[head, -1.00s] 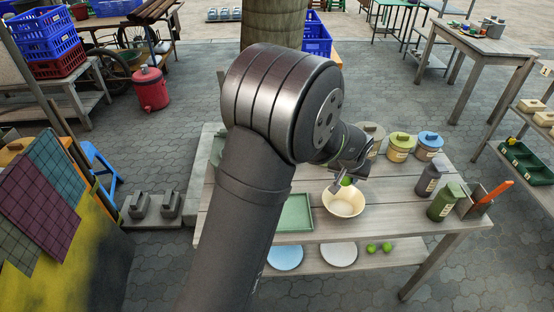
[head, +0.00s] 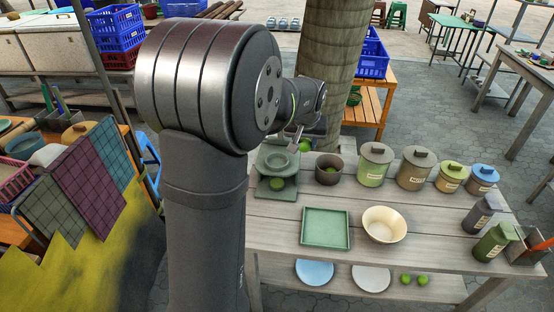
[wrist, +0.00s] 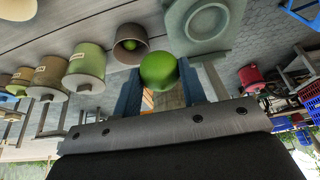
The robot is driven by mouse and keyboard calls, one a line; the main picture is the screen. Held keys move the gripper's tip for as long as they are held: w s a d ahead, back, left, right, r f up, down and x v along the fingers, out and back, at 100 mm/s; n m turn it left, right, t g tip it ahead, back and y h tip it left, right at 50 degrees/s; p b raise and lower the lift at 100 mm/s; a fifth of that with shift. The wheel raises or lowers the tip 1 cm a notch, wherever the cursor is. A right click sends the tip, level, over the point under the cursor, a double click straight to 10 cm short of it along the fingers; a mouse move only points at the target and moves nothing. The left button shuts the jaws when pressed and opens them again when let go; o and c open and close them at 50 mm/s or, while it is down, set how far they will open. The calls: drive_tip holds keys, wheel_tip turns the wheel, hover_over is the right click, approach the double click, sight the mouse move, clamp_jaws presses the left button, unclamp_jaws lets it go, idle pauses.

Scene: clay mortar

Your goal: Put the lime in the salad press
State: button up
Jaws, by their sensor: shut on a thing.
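My gripper (wrist: 157,76) is shut on a round green lime (wrist: 159,70), with one blue finger on each side. In the head view, the gripper (head: 299,132) and the held lime (head: 306,144) are partly hidden by my arm, above the back left of the table. A grey-green stand with a round dish on top (head: 278,160), which looks like the salad press, is close to the left of the lime. It also shows beyond the lime in the wrist view (wrist: 205,22). A green round thing (head: 277,184) sits in its lower part. The lime appears apart from the press.
A brown pot (head: 329,168) with something green inside stands right of the press. Several lidded canisters (head: 375,165) line the back. A green tray (head: 326,228) and an empty cream bowl (head: 384,225) are in front. Two limes (head: 414,280) and plates lie on the lower shelf.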

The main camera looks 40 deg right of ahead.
drive_tip(key=w+f, duration=0.2)
drive_tip(key=w, duration=0.1)
drive_tip(key=w+a+f, duration=0.1)
drive_tip(key=w+f, duration=0.1)
drive_tip(key=w, duration=0.1)
drive_tip(key=w+a+f, duration=0.1)
drive_tip(key=w+f, duration=0.1)
drive_tip(key=w, duration=0.2)
drive_tip(key=shift+a+f, duration=0.2)
drive_tip(key=shift+a, duration=0.05)
drive_tip(key=shift+f, duration=1.95)
drive_tip(key=shift+f, duration=0.1)
drive_tip(key=o, duration=0.8)
drive_tip(key=shift+f, duration=0.1)
drive_tip(key=v, duration=1.2)
drive_tip(key=shift+r, duration=0.2)
drive_tip(key=shift+d+f, duration=0.1)
